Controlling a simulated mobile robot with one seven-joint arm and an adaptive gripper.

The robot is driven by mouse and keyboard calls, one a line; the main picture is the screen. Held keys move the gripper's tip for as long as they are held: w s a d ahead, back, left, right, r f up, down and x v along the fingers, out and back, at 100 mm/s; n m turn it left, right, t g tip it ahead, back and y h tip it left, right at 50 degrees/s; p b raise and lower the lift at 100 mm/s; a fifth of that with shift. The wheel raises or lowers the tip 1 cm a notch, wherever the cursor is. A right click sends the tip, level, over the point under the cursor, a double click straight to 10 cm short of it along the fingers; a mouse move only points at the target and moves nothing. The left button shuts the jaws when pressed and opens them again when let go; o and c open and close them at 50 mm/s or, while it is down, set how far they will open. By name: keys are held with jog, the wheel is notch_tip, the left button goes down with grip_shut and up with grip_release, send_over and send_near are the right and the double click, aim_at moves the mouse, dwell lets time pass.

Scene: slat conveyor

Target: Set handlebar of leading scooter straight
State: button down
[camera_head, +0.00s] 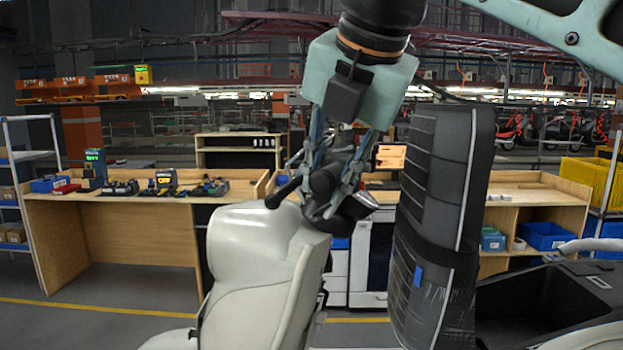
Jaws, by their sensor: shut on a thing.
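A cream scooter front (262,250) stands upright in the middle foreground. Its black handlebar (283,194) sits at its top, with one dark end sticking out to the left and another part to the right. My gripper (330,190) comes down from above and is shut on the handlebar just above the cream body. The fingers and wrist hide much of the bar's middle, so its exact angle is hard to tell. A tall black padded piece (432,220), with a blue tag, stands close to the right of the gripper.
Wooden workbenches (110,240) with tools stand behind. Yellow crates (590,180) and blue bins (548,236) are at the right. More scooters (560,128) hang far back. Floor at the left is clear.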

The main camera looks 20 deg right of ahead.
jog(key=shift+s+d+f, duration=0.2)
jog(key=shift+f, duration=0.15)
jog(key=shift+s+d+f+n+b, duration=0.35)
jog(key=shift+s+d+f+b, duration=0.15)
jog(key=shift+d, duration=0.2)
jog(key=shift+s+d+f+n+b, duration=0.3)
jog(key=shift+s+d+n+b, duration=0.1)
jog(key=shift+d+b, duration=0.25)
jog(key=shift+d+t, duration=0.1)
jog(key=shift+t, duration=0.2)
jog(key=shift+s+d+f+n+y+b, duration=0.2)
jog(key=shift+s+d+f+b, duration=0.1)
jog(key=shift+d, duration=0.2)
jog(key=shift+s+d+f+n+y+b, duration=0.2)
jog(key=shift+d+f, duration=0.1)
jog(key=shift+d, duration=0.15)
jog(key=shift+s+d+f+n+y+b, duration=0.1)
jog(key=shift+s+d+f+n+b, duration=0.15)
jog(key=shift+d, duration=0.25)
jog(key=shift+f, duration=0.1)
